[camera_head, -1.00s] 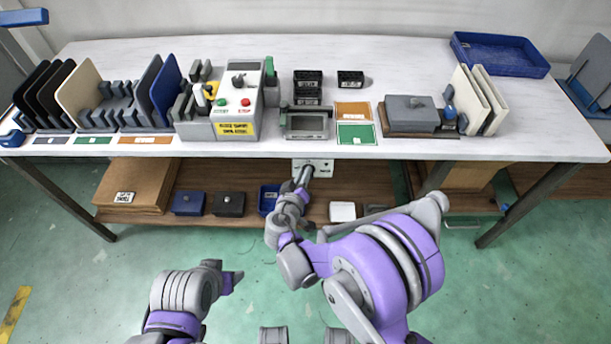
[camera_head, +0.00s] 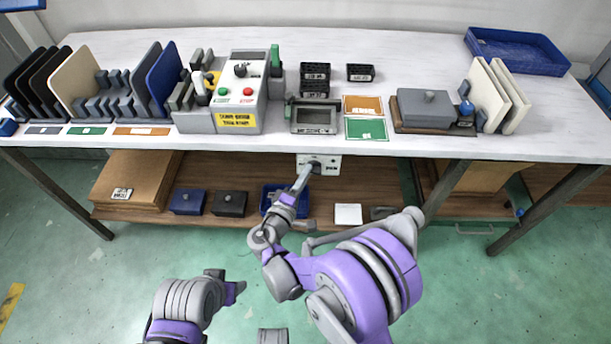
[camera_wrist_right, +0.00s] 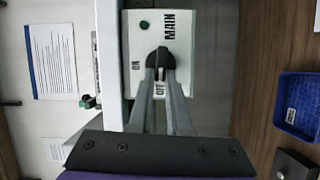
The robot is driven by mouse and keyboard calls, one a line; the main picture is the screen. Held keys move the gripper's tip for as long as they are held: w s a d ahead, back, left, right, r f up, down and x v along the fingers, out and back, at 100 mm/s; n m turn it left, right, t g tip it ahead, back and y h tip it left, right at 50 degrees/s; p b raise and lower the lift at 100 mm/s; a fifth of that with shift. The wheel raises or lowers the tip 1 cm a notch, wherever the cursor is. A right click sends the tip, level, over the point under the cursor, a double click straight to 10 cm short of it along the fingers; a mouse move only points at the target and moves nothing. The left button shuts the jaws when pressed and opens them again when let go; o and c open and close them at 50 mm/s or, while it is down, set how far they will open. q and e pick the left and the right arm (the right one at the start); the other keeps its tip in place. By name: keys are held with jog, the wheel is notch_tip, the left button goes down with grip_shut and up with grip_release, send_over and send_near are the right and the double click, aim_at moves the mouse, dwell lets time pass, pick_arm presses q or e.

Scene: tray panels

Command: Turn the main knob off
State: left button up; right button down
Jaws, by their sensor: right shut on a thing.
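The main knob is a black round knob (camera_wrist_right: 159,55) on a white panel (camera_head: 331,169) below the table's front edge. In the right wrist view the panel (camera_wrist_right: 180,27) carries the labels MAIN, ON and OFF. My right gripper (camera_head: 313,169) reaches up to the panel from below. In the right wrist view its two fingers (camera_wrist_right: 161,75) are shut on the knob, with the OFF label showing between them. The fingers hide part of the knob, so its exact pointing direction is hard to tell. My left gripper is not clearly in view; only left arm links show.
The white table (camera_head: 420,148) overhangs the panel closely. On it stand a control box (camera_head: 239,97) with buttons and a grey-framed device (camera_head: 315,118). The lower shelf holds a blue bin (camera_head: 270,194), dark boxes and a white box (camera_head: 348,214). Green floor lies in front.

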jog(key=shift+w+d+n+h, duration=0.1)
jog(key=shift+n+h, duration=0.2)
jog(key=shift+n, duration=0.3)
jog(key=c, duration=1)
grip_release()
jog(key=shift+o, duration=0.7)
jog(key=shift+f, duration=0.1)
